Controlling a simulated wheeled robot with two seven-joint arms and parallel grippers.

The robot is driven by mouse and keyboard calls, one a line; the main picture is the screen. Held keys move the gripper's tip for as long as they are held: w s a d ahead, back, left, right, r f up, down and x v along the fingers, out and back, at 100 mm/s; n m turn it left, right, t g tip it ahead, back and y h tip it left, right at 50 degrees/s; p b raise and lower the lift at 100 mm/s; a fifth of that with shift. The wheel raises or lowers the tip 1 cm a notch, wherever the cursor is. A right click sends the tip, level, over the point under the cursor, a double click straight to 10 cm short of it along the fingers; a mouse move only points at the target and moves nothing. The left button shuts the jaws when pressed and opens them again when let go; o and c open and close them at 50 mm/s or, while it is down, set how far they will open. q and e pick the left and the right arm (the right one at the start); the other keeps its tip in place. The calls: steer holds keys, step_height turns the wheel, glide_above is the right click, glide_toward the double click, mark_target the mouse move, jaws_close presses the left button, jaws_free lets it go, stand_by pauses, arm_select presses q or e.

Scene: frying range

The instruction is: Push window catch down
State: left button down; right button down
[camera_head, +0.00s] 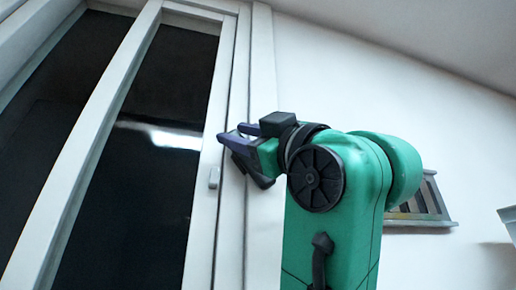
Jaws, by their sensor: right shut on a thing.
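The window (165,170) fills the left side, with white frames and dark panes. My right gripper (226,137) reaches in from the right to the window's right upright. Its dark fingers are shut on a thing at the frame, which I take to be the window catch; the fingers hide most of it. A small pale grey piece (214,178) sits on the upright just below the fingertips. I cannot tell whether it belongs to the same catch. My left gripper is not in view.
A plain white wall (340,75) lies right of the window. A grey slatted fitting (428,205) on the wall is partly behind my right arm. A pale object (509,222) shows at the right edge. The window's face left of my gripper is clear.

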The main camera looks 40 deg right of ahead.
steer(key=shift+w+a+f+n+g+y+p, duration=0.15)
steer(key=shift+a+f+n+g+y+p, duration=0.35)
steer(key=shift+f+n+g, duration=0.8)
steer(key=shift+w+a+f+n+g+y+p, duration=0.25)
steer(key=shift+f+n+g+p, duration=0.35)
steer(key=shift+n+g, duration=1.25)
steer(key=shift+w+a+f+n+g+y+p, duration=0.1)
steer(key=shift+a+f+n+g+y+p, duration=0.6)
steer(key=shift+n, duration=1.55)
steer(key=shift+d+f+g+h, duration=0.2)
steer(key=shift+f+g+h, duration=0.05)
steer(key=shift+f+h, duration=0.1)
steer(key=c, duration=0.6)
jaws_free()
steer(key=shift+o, duration=0.6)
steer(key=shift+w+d, duration=0.1)
steer(key=shift+w, duration=0.15)
